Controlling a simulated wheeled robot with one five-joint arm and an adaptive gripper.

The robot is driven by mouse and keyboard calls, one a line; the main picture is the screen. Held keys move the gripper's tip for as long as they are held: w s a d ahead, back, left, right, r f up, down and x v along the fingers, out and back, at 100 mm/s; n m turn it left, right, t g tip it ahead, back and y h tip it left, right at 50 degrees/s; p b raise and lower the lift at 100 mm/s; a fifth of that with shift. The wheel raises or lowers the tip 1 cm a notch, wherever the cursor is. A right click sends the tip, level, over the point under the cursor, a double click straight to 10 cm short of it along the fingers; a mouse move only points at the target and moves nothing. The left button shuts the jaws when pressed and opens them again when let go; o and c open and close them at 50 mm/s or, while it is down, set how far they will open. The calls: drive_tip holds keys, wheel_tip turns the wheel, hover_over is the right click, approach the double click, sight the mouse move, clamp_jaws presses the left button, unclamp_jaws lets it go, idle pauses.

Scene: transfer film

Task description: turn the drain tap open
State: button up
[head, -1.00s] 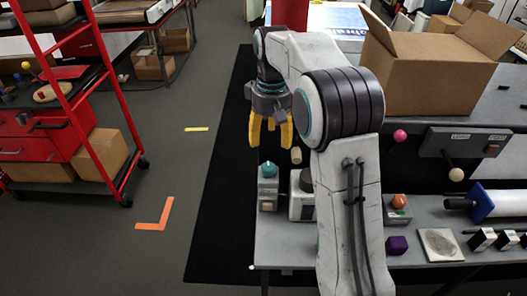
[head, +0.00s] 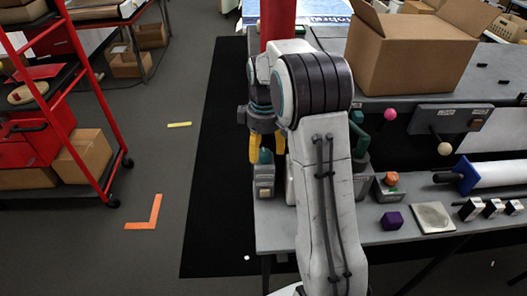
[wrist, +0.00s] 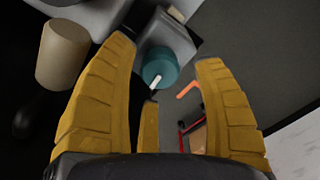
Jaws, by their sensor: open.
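A teal knob (head: 265,157) sits on a small grey block (head: 264,180) at the left edge of the near bench; it looks like the drain tap. In the wrist view the knob (wrist: 158,68) has a white mark and lies between my finger tips, beyond them. My gripper (head: 267,146) is open with yellow fingers, close to the knob; no contact is visible. In the wrist view my gripper (wrist: 168,56) holds nothing. My own arm hides part of the bench right of the block.
A tan cylinder (wrist: 62,52) stands close beside my left finger in the wrist view. A green pipe-like part (head: 361,135) shows right of my arm.

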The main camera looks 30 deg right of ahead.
drive_tip(key=shift+f, duration=0.75)
drive_tip(key=c, duration=1.2)
drive_tip(key=shift+m, duration=0.8)
drive_tip(key=o, duration=1.2)
